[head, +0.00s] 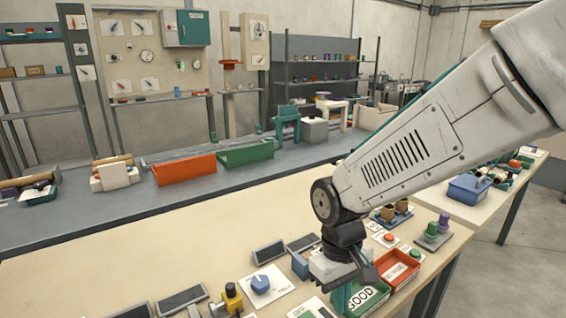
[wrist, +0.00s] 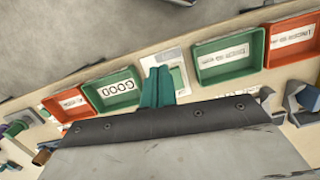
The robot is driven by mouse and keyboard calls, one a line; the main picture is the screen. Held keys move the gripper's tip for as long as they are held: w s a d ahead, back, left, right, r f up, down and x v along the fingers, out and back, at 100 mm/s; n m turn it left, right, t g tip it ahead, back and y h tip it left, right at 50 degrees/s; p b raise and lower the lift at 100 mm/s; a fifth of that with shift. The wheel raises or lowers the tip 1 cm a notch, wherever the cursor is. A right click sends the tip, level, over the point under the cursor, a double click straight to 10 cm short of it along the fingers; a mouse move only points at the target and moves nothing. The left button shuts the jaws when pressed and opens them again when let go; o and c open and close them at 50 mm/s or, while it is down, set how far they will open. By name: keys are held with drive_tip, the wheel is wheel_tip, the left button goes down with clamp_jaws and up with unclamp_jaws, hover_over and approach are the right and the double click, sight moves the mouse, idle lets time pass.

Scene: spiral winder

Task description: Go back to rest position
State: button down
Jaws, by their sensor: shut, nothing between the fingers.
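My gripper (head: 341,298) hangs low over the front of the beige workbench (head: 190,240), at the end of my bent white arm. In the wrist view its teal fingers (wrist: 157,88) are together with nothing between them. They show in front of a white plate (wrist: 183,75) on the bench. In the head view the fingers are partly hidden by the wrist and are beside the green tray marked GOOD (head: 376,303). I cannot tell the exact height above the bench.
A red tray (head: 413,262) stands right of the GOOD tray. A blue knob (head: 260,284) and a yellow-topped fixture (head: 232,298) stand left of my gripper. Orange (head: 185,170) and green (head: 246,154) bins sit on the grey rear bench. The bench's middle left is clear.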

drive_tip(key=s+d+r+m+t, duration=0.3)
drive_tip(key=s+d+r+m, duration=0.2)
drive_tip(key=s+d+r, duration=0.8)
drive_tip(key=shift+s+d+m+y, duration=0.3)
drive_tip(key=shift+d+y, duration=0.1)
drive_tip(key=shift+d, duration=0.8)
